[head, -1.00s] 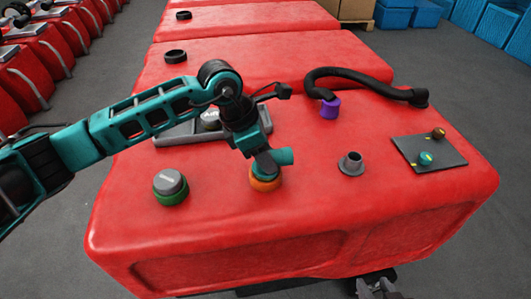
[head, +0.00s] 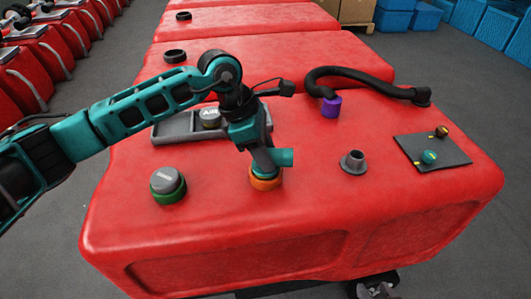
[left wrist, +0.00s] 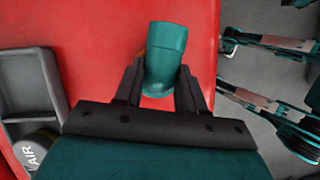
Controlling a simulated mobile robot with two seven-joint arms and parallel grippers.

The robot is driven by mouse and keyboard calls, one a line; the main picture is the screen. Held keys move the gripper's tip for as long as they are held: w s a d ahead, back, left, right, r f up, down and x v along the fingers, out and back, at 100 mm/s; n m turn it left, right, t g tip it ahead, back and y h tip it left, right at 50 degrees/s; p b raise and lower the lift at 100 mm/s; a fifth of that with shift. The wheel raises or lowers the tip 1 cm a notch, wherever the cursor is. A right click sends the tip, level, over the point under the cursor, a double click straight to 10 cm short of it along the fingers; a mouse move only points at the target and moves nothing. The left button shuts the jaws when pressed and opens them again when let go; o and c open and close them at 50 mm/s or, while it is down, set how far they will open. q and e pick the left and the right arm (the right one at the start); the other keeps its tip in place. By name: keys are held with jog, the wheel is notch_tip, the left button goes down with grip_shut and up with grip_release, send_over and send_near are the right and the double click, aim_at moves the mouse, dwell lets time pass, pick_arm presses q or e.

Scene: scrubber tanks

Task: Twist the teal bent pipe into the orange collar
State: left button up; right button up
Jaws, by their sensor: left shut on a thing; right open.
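The teal bent pipe (head: 285,157) stands at the orange collar (head: 266,184) on the red tank top, its open end pointing right in the head view. My left gripper (head: 262,160) is shut on the pipe from above. In the left wrist view the pipe (left wrist: 166,50) sits between the two dark fingers, with a sliver of orange below it. The fingers hide the joint, so I cannot tell how deep the pipe sits in the collar. My right gripper (head: 375,288) is open and empty, low beyond the tank's front edge.
A grey cap on a green collar (head: 168,187) stands left. A grey tray (head: 174,131) with a round cap (head: 210,117) lies behind my left gripper. A grey flanged port (head: 352,162), a black hose with purple end (head: 331,107), and a dark panel (head: 452,150) are right.

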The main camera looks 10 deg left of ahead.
dwell(0.4)
pick_arm(q)
jog(key=shift+m+g+b, duration=0.4)
jog(key=shift+m+b, duration=0.2)
jog(key=shift+m, duration=0.3)
jog(key=shift+m+b, duration=0.5)
jog(key=shift+m, duration=0.1)
jog(key=shift+g, duration=0.3)
jog(key=shift+m+g+b, duration=0.3)
jog(key=shift+m+b, duration=0.35)
jog(key=shift+m, duration=0.25)
